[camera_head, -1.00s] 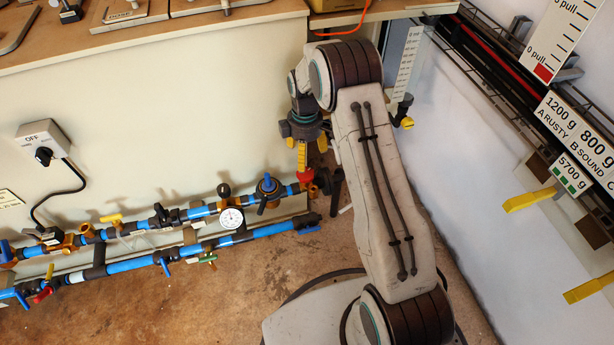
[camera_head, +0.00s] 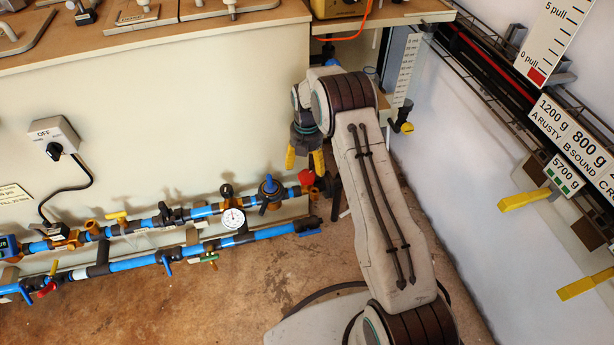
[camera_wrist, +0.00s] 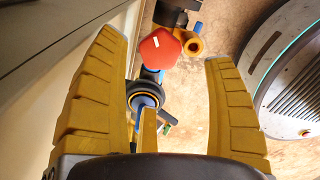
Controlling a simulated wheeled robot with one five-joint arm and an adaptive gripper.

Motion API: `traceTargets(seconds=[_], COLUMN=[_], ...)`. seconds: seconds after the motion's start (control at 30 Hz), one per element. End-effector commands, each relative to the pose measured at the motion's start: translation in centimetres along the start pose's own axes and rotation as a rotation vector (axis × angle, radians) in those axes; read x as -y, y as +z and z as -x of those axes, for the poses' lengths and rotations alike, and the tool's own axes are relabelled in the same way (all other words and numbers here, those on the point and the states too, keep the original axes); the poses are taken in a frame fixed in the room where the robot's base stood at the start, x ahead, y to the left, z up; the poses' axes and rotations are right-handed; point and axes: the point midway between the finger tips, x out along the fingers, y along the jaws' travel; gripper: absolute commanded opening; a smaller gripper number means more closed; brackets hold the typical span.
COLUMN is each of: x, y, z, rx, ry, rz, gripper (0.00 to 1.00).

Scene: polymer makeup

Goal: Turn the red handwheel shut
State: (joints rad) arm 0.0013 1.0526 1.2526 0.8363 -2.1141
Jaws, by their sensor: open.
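The red handwheel (camera_head: 306,177) is at the right end of the upper blue pipe, low beside the cream cabinet wall. In the wrist view the handwheel (camera_wrist: 158,50) is a red, many-sided knob with a white mark on its face. My gripper (camera_head: 304,163) points down just above it, with its yellow fingers spread. In the wrist view my gripper (camera_wrist: 165,50) is open, and the handwheel shows between the fingertips with gaps on both sides. The fingers hold nothing. Whether a fingertip touches the wheel cannot be told.
A blue-handled valve (camera_head: 268,188) and a round gauge (camera_head: 233,217) stand just left of the handwheel on the upper pipe. A lower blue pipe (camera_head: 268,232) runs in front. A wooden worktop (camera_head: 180,38) overhangs behind. The brown floor in front is clear.

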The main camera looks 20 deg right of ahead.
Motion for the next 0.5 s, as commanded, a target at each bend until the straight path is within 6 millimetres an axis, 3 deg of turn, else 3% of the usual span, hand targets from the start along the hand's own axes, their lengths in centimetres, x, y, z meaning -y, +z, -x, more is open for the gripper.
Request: traceTargets(seconds=[0.5], x=[0.0], y=[0.0], z=[-6.0], rx=[0.000], ry=[0.000], rz=[-0.003], gripper=[0.76])
